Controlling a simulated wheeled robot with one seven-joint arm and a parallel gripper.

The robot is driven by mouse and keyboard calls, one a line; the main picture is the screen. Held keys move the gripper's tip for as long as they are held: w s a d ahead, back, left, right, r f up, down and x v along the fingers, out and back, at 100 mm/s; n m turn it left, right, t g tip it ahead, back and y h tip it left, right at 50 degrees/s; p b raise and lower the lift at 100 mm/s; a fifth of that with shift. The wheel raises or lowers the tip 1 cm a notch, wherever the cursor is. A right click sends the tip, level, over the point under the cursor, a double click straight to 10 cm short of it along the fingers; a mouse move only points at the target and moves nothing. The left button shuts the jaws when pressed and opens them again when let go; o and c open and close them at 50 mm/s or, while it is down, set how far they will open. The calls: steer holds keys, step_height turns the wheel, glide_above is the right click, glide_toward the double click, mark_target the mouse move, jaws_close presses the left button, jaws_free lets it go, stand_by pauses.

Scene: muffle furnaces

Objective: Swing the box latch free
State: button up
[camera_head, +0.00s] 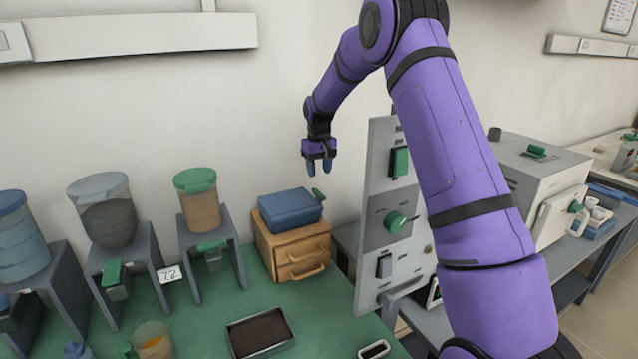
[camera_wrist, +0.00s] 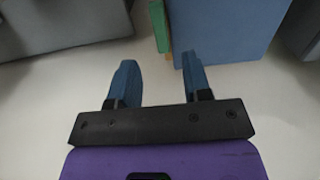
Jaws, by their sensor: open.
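A blue box (camera_head: 290,207) sits on top of a small wooden drawer unit (camera_head: 292,250) at the back of the green bench. A small green latch (camera_head: 318,194) sticks up at the box's right end. My gripper (camera_head: 319,168) is open and empty, a little above the latch and apart from it. In the wrist view my gripper's blue fingers (camera_wrist: 158,78) are spread with nothing between them. Beyond them is a blue surface (camera_wrist: 230,25), likely the box, with a green strip (camera_wrist: 160,25) at its left edge, likely the latch.
Lidded hoppers on grey stands, such as the tan one (camera_head: 201,205), stand left of the box. A grey control panel (camera_head: 390,220) rises to its right. A dark-filled tray (camera_head: 235,333) lies in front. The air around my gripper is clear.

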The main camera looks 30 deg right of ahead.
steer(key=shift+r, duration=1.75)
